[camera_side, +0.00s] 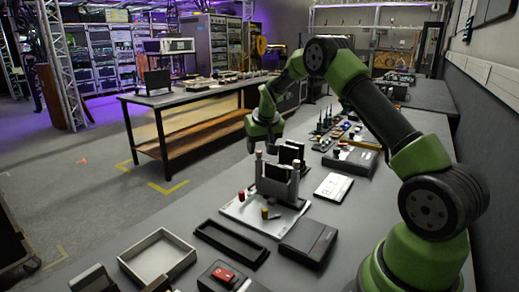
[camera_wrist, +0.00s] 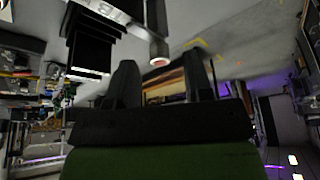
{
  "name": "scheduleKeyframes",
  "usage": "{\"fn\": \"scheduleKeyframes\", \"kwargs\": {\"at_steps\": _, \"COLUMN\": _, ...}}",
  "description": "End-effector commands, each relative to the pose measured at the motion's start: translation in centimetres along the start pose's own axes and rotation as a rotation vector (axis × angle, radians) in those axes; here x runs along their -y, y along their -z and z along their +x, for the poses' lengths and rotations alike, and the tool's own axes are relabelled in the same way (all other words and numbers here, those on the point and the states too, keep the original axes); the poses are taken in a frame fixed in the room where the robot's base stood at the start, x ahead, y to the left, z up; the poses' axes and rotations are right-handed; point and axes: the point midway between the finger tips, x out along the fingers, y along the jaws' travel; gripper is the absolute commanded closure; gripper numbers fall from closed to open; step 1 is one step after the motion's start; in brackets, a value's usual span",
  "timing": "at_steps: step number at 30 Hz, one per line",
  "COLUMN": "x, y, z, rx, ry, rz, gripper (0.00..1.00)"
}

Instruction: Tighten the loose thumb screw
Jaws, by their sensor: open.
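A dark fixture (camera_side: 274,188) stands upright on a white base plate (camera_side: 236,212) on the bench. I cannot tell which is loose. My gripper (camera_side: 251,146) is open and empty, just above the left post, apparently apart from it. In the wrist view, one post with a copper-coloured end (camera_wrist: 159,61) shows above and between my open fingers (camera_wrist: 162,82). A red knob (camera_side: 241,195) and a brass knob (camera_side: 265,213) sit low at the plate's front.
A black tray (camera_side: 205,231), a dark flat case (camera_side: 308,247), a red-switch box (camera_side: 223,275) and a grey open tray (camera_side: 180,270) lie in front. A white card (camera_side: 333,187) and a dark case (camera_side: 365,157) lie to the right. Small tools stand behind.

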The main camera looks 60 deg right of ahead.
Motion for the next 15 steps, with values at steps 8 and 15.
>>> {"fn": "scheduleKeyframes", "kwargs": {"at_steps": 8, "x": 0.0, "y": 0.1, "z": -5.7, "rx": -0.005, "ry": 0.001, "rz": 0.0, "gripper": 0.53}}
{"fn": "scheduleKeyframes", "kwargs": {"at_steps": 15, "x": 0.0, "y": 0.0, "z": -8.2, "rx": -0.002, "ry": 0.0, "rz": -0.001, "gripper": 0.53}}
